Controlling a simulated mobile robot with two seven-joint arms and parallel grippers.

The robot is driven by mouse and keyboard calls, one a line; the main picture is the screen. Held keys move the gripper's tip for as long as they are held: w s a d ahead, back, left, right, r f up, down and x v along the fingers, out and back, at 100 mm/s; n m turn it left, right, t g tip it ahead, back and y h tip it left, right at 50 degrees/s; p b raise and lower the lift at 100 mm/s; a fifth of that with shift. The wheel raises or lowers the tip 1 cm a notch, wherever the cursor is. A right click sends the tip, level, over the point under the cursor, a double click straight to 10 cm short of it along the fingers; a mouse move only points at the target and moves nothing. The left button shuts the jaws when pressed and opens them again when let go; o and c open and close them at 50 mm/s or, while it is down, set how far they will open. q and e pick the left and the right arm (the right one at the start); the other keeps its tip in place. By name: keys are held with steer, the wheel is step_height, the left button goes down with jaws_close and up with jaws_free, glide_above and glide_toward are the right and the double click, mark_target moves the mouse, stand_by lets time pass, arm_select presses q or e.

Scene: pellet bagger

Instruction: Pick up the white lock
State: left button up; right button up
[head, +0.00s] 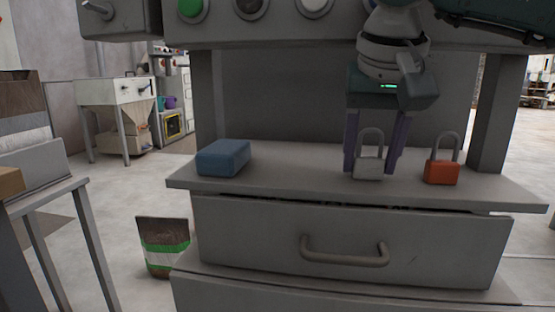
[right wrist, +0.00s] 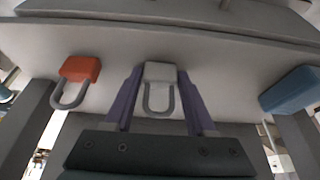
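The white lock (head: 368,169) stands upright on the grey shelf (head: 290,175) with its grey shackle up. It also shows in the right wrist view (right wrist: 160,72). My right gripper (head: 372,165) points down over it, with one purple finger on each side of the lock. In the right wrist view the gripper (right wrist: 159,78) is open, with a gap between the lock and each finger. An orange-red lock (head: 441,172) stands to the right on the same shelf, and at the left in the right wrist view (right wrist: 82,69). My left gripper is not in view.
A blue block (head: 223,157) lies at the shelf's left end. A drawer with a handle (head: 344,252) is below the shelf. A panel with buttons (head: 314,8) overhangs above. A bag (head: 163,246) stands on the floor at left. The shelf between blue block and white lock is clear.

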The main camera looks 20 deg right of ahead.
jaws_close()
steer(key=shift+r, duration=0.1)
steer(key=shift+r+p, duration=0.45)
steer(key=shift+p, duration=0.05)
steer(key=s+a+p, duration=0.1)
steer(key=s+a, duration=0.3)
steer(key=s, duration=0.3)
steer(key=s+a, duration=0.5)
steer(key=s, duration=0.3)
steer(key=shift+s+a+f+p, duration=0.2)
steer(key=shift+a+f+p, duration=0.05)
steer(key=shift+p, duration=0.1)
